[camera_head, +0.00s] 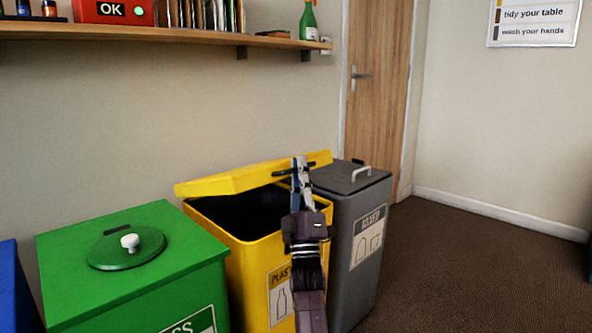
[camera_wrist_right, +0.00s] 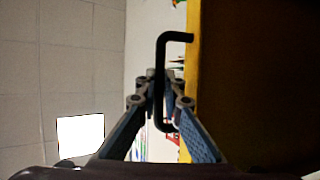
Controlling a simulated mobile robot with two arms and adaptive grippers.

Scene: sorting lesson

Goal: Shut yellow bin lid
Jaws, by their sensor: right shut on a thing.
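The yellow bin (camera_head: 258,255) stands between the green and the grey bin. Its yellow lid (camera_head: 235,180) is partly open, tilted above the rim, and a dark gap shows below it. A black handle (camera_head: 281,173) is on the lid's front edge. My right gripper (camera_head: 300,172) is at the handle and shut on it. In the right wrist view, the fingers (camera_wrist_right: 160,95) close around the black bar (camera_wrist_right: 159,65), with the yellow lid edge (camera_wrist_right: 193,70) beside it. My left gripper is out of view.
The green bin (camera_head: 60,265) with a round lid stands left, and the closed grey bin (camera_head: 352,245) stands close on the right. A wooden shelf (camera_head: 170,36) runs along the wall above. Brown floor (camera_head: 470,270) is clear at right.

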